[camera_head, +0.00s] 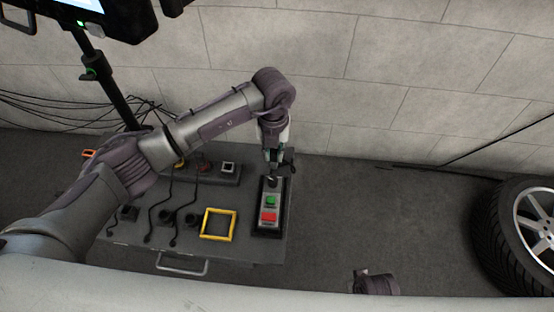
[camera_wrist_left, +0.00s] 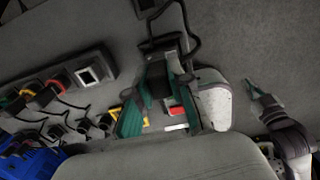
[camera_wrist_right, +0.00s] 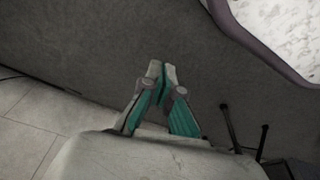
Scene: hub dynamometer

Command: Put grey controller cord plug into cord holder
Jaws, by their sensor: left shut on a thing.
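My left gripper (camera_head: 272,162) is above the back end of the control box with green and red buttons (camera_head: 269,204). In the left wrist view, my left gripper (camera_wrist_left: 160,82) is shut on a dark plug (camera_wrist_left: 157,72) with a black cord looping from it. Its grey marking cannot be made out. The cord holder (camera_head: 228,168), a white-rimmed square socket, is at the right end of a row on the table, left of the gripper. It also shows in the left wrist view (camera_wrist_left: 96,72). My right gripper (camera_wrist_right: 162,72) is empty, its tips together.
Yellow (camera_head: 180,163) and red (camera_head: 204,167) sockets share the holder's row. Several black plugs with cords and a yellow square frame (camera_head: 218,225) lie in front on the grey table (camera_head: 180,247). A wheel (camera_head: 522,232) stands far right.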

